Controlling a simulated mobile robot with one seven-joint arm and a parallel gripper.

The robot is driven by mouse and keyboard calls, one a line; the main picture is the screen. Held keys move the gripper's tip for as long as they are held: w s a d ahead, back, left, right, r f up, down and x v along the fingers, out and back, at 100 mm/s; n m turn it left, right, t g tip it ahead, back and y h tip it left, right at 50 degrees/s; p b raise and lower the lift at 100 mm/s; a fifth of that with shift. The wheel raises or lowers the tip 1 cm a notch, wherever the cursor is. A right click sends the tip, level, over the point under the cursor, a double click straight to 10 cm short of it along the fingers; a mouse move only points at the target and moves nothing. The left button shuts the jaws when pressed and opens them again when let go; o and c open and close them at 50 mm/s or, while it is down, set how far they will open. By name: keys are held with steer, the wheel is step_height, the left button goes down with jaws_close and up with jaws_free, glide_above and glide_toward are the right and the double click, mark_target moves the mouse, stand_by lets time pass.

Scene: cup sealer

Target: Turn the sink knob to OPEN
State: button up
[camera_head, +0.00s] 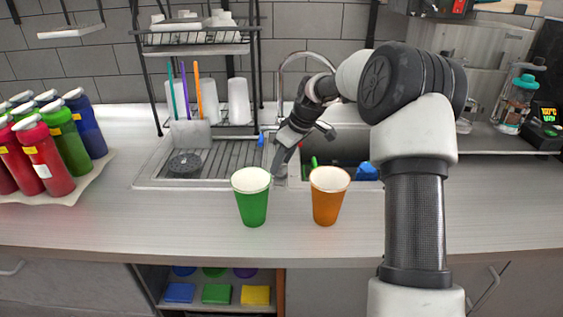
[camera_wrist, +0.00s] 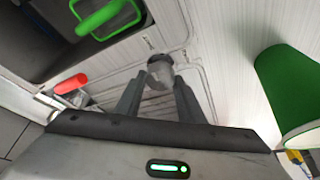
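A small grey knob (camera_wrist: 160,68) shows in the wrist view on the pale counter strip beside the sink. My gripper (camera_wrist: 157,82) points at it with its two dark fingers apart, one on each side of the knob's near end. I cannot tell whether either finger touches it. In the head view my gripper (camera_head: 281,168) reaches down at the left edge of the sink basin (camera_head: 340,147), behind the two cups. The knob is hard to make out there, and its markings cannot be read.
A green cup (camera_head: 253,203) and an orange cup (camera_head: 327,202) stand close in front; the green cup (camera_wrist: 290,95) is right of my fingers in the wrist view. The faucet (camera_head: 300,57) rises behind. A drying rack (camera_head: 195,45) stands left. A red handle (camera_wrist: 70,84) lies nearby.

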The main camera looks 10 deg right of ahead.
steer(key=shift+m, duration=0.4)
steer(key=shift+c, duration=0.2)
steer(key=m+h+b, duration=0.1)
steer(key=m, duration=0.2)
steer(key=shift+s+a+t, duration=0.1)
steer(key=shift+a+t, duration=0.05)
steer(key=shift+t, duration=0.25)
steer(key=m+h, duration=0.1)
steer(key=m, duration=0.1)
steer(key=m+h, duration=0.1)
steer(key=m, duration=0.2)
steer(key=shift+a+t, duration=0.2)
steer(key=shift+t, duration=0.1)
steer(key=m+h, duration=0.2)
steer(key=m, duration=0.2)
steer(key=shift+a+r+m+p, duration=0.1)
steer(key=shift+m+p, duration=0.3)
steer(key=m+g+h+p, duration=0.1)
steer(key=m, duration=0.3)
steer(key=shift+m+g, duration=0.3)
steer(key=o, duration=1)
steer(key=shift+o, duration=0.2)
